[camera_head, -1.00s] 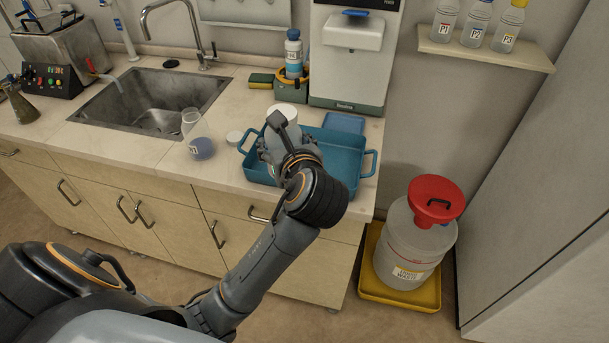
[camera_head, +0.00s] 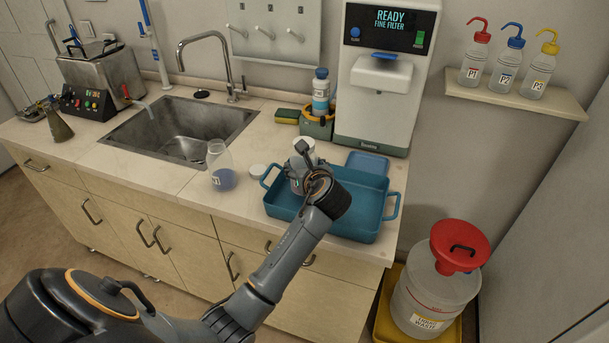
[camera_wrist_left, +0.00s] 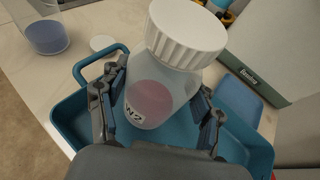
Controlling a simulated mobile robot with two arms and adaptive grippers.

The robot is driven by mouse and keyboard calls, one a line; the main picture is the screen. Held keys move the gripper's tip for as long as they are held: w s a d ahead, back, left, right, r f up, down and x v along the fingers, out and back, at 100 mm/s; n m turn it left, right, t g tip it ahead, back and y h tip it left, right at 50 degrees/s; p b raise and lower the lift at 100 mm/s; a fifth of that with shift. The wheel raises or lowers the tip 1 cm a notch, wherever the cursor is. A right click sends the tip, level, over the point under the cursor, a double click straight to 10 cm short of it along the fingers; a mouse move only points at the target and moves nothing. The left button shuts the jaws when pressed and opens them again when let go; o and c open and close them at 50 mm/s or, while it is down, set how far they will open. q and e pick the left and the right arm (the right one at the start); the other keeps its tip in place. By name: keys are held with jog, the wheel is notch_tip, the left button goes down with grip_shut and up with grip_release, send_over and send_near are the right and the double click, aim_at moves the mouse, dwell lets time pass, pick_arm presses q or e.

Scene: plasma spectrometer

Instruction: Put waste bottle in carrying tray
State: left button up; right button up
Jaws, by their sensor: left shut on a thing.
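A translucent bottle (camera_head: 303,146) with a white ribbed screw cap and pinkish liquid is in my left gripper (camera_head: 303,178). In the left wrist view the bottle (camera_wrist_left: 150,95) stands slightly tilted between the two fingers of the gripper (camera_wrist_left: 158,112), which is shut on it. The blue carrying tray (camera_head: 345,228) lies on the counter, with a handle at each end. The bottle is over or inside the tray's left part; whether its base touches the tray floor is hidden. My right gripper is not in view.
An open flask with blue liquid (camera_head: 222,176) and a loose white cap (camera_head: 257,171) stand left of the tray. A white dispenser (camera_head: 383,95) and a blue-capped bottle (camera_head: 320,92) stand behind. The tray's right part is empty. A liquid waste drum (camera_head: 428,300) stands on the floor.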

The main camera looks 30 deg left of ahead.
pick_arm(q)
jog(key=shift+f, duration=1.45)
jog(key=shift+f, duration=0.15)
jog(key=o, duration=1.3)
jog(key=shift+o, duration=0.2)
jog(key=v, duration=1.2)
